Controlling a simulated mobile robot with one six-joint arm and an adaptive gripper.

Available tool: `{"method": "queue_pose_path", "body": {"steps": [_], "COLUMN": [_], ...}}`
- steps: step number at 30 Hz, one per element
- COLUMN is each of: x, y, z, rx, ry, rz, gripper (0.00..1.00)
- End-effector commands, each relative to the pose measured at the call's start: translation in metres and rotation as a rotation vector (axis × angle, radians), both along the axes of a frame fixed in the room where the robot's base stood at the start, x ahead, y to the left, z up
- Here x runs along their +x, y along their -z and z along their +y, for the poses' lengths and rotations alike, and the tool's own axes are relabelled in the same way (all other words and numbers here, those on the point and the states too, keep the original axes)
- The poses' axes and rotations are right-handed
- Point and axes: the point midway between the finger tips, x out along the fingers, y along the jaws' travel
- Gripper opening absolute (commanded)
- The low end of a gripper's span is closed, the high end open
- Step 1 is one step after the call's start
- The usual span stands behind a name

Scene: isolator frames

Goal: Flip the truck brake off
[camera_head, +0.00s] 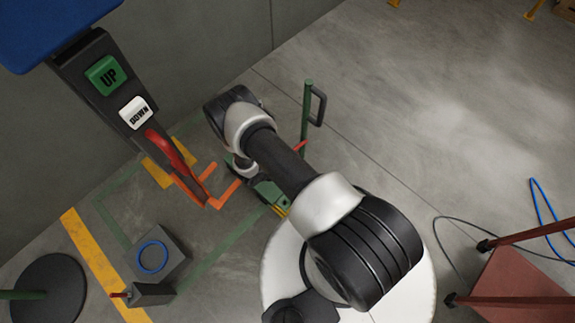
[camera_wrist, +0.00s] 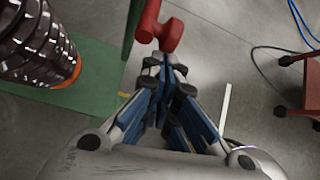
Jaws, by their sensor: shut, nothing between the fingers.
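The truck shows in the head view as a green deck (camera_head: 270,192), mostly behind my arm, with a tall green handle post (camera_head: 307,100). A small red lever (camera_head: 300,146), likely the brake, sticks out beside the post. In the wrist view the red lever (camera_wrist: 160,32) has a thick rounded end and stands right of the green post (camera_wrist: 132,25). My gripper (camera_wrist: 164,66) is shut and empty, its tips just below the lever's rounded end in the picture. I cannot tell whether they touch. In the head view my gripper is hidden behind my arm.
A dark ribbed insulator (camera_wrist: 38,45) stands on the green deck (camera_wrist: 100,75) at left. A red cart (camera_head: 515,285) and cables are at right. Open floor lies upper right.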

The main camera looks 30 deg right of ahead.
Motion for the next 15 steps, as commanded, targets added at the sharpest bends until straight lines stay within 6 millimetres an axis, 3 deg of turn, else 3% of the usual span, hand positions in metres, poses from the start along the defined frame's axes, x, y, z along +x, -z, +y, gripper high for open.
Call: {"method": "queue_pose_path", "body": {"steps": [15], "x": [0.0001], "y": [-0.0081], "z": [-0.0015], "rx": [0.042], "ry": [0.001], "rz": [0.016], "gripper": [0.00]}}
